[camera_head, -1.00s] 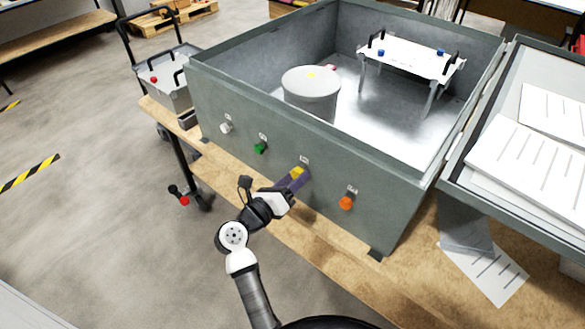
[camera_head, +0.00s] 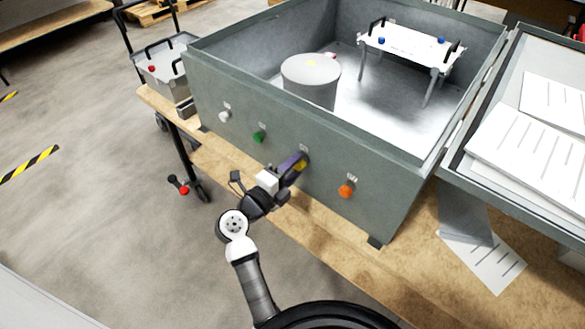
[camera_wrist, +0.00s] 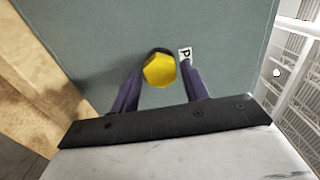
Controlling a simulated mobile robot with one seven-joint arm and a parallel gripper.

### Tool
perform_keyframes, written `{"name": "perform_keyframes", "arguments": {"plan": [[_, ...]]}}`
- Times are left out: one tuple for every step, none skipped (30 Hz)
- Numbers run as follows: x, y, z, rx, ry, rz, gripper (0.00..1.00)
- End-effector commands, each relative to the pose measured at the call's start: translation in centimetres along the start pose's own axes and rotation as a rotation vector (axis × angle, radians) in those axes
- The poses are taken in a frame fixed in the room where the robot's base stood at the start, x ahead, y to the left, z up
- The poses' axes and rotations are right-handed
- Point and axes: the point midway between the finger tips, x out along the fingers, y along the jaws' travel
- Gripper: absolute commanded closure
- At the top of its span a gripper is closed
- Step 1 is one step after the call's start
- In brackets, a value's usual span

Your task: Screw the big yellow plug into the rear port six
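A yellow hexagonal plug (camera_head: 300,166) sits at a port on the front wall of the grey-green box (camera_head: 225,85). In the wrist view the plug (camera_wrist: 159,71) shows face-on, with a dark rim along its upper edge. My gripper (camera_head: 297,163) is at the plug, with its purple fingers on either side. In the wrist view the gripper (camera_wrist: 162,68) is open, with gaps between the plug and both fingers. A small label (camera_wrist: 185,54) is beside the plug; its number is not readable. How deep the plug sits is hidden.
White (camera_head: 224,117), green (camera_head: 258,137) and orange (camera_head: 346,191) plugs sit along the same wall. The box holds a grey cylinder (camera_head: 311,82) and a white-topped stand (camera_head: 410,50). The wooden bench edge (camera_head: 300,225) runs below my gripper.

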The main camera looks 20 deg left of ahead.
Motion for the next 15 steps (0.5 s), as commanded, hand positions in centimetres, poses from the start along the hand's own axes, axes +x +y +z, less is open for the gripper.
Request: {"name": "perform_keyframes", "arguments": {"plan": [[0.00,0.00,-0.01,0.000,0.000,0.000,0.62],[0.00,0.00,-0.01,0.001,0.000,0.000,0.66],[0.00,0.01,-0.01,0.001,0.000,0.000,0.71],[0.00,0.01,-0.01,0.001,0.000,0.000,0.75],[0.00,0.02,-0.01,0.001,0.000,0.000,0.79],[0.01,0.02,-0.01,0.001,0.000,0.000,0.84],[0.00,0.02,-0.01,0.001,0.000,0.001,0.88],[0.01,0.03,-0.01,0.001,0.000,0.001,0.92],[0.01,0.04,-0.01,0.002,0.000,0.001,0.97],[0.01,0.08,-0.01,0.006,0.001,0.001,1.00],[0.01,0.15,-0.01,0.017,0.001,0.001,1.00],[0.02,0.27,-0.01,0.044,0.001,0.000,1.00],[0.03,0.37,-0.01,0.074,0.001,0.000,1.00],[0.04,0.47,-0.03,0.111,0.002,0.000,1.00],[0.06,0.55,-0.04,0.170,0.002,0.000,1.00]]}}
